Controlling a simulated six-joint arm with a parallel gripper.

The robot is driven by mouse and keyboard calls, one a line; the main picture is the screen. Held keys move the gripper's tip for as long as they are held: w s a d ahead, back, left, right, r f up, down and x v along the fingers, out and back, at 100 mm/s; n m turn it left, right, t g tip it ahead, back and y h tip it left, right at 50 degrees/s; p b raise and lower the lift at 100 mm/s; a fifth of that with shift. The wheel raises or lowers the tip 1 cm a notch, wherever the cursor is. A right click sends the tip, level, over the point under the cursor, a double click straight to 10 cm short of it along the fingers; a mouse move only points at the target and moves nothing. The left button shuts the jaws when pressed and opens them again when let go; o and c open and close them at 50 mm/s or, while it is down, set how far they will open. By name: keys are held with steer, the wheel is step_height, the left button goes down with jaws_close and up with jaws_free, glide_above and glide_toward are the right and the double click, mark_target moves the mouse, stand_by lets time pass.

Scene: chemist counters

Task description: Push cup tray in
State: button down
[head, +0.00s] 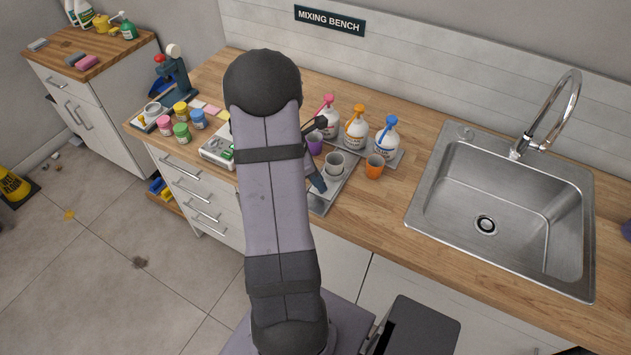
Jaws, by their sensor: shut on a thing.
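The cup tray (345,183) is a flat grey metal tray on the wooden counter, partly hidden behind my arm. A grey cup (335,163) stands on it, and a purple cup (314,144) is at its back. An orange cup (375,167) stands at its right side; I cannot tell whether it is on the tray. My gripper (317,181) shows only as a dark blue-grey part beside my arm, at the tray's front left of the grey cup. It is shut on the cup tray; the contact itself is mostly hidden.
Pump bottles with pink, orange (356,128) and blue (386,137) tops stand behind the tray. A steel sink (503,215) lies to the right. Small coloured jars (181,132) and a white device (216,151) are left of my arm. Bare counter (395,200) lies between tray and sink.

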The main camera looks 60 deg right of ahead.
mark_target(329, 169)
steer(key=d+p, duration=0.2)
steer(key=d, duration=0.4)
steer(key=shift+d+r, duration=0.1)
steer(key=shift+d, duration=0.2)
steer(key=c, duration=1.6)
jaws_free()
steer(key=shift+d, duration=0.1)
steer(key=shift+c, duration=0.2)
steer(key=b+v, duration=0.2)
steer(key=v, duration=0.5)
